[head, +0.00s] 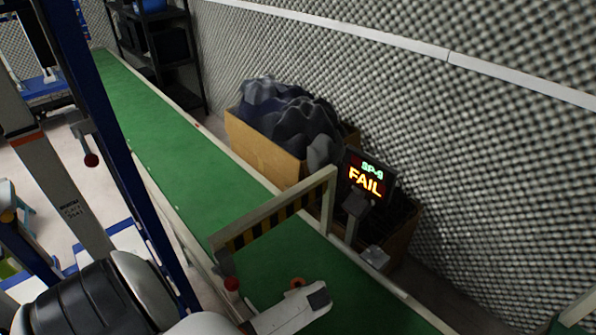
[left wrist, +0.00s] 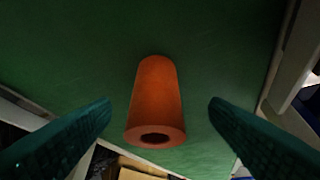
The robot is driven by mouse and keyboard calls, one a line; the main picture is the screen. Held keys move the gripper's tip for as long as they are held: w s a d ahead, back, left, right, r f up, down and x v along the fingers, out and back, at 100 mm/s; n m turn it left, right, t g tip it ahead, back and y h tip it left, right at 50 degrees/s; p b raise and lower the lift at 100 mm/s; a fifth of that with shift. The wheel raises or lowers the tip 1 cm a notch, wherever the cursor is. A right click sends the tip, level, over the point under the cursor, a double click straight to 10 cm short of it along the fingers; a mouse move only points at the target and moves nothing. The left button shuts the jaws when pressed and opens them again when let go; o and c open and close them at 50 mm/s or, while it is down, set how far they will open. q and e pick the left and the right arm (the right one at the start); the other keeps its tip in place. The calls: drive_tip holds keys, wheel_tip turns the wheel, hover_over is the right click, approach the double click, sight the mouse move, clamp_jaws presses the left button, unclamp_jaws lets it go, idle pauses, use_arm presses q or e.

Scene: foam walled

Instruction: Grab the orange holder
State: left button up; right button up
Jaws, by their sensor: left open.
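The orange holder (left wrist: 157,88) is a hollow cylinder on the green conveyor belt, with its dark open end facing the near side in the left wrist view. It lies between the two dark teal fingers of my left gripper (left wrist: 161,103), with a gap on each side. The fingers are open and appear not to touch it. In the head view only a small part of the orange holder (head: 297,282) shows behind my left gripper (head: 305,303), low in the picture. My right gripper is not in view.
The green belt (head: 180,150) runs to the back left, with pale side rails. A striped gate (head: 270,222) spans it just beyond my left gripper. A FAIL display (head: 366,181) and a cardboard box (head: 262,147) of dark lumps stand along the foam wall (head: 460,150).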

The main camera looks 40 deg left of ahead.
use_arm(q)
drive_tip(key=x, duration=0.1)
drive_tip(key=b+x, duration=0.1)
drive_tip(key=x, duration=0.2)
drive_tip(key=shift+w+a+f+b, duration=0.15)
drive_tip(key=shift+w+a+b, duration=0.05)
drive_tip(key=shift+w+b, duration=0.15)
drive_tip(key=shift+a+f, duration=0.15)
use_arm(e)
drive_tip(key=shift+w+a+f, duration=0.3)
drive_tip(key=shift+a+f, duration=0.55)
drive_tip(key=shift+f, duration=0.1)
use_arm(q)
drive_tip(key=shift+c, duration=0.4)
drive_tip(key=c, duration=1.1)
drive_tip(key=shift+o, duration=0.2)
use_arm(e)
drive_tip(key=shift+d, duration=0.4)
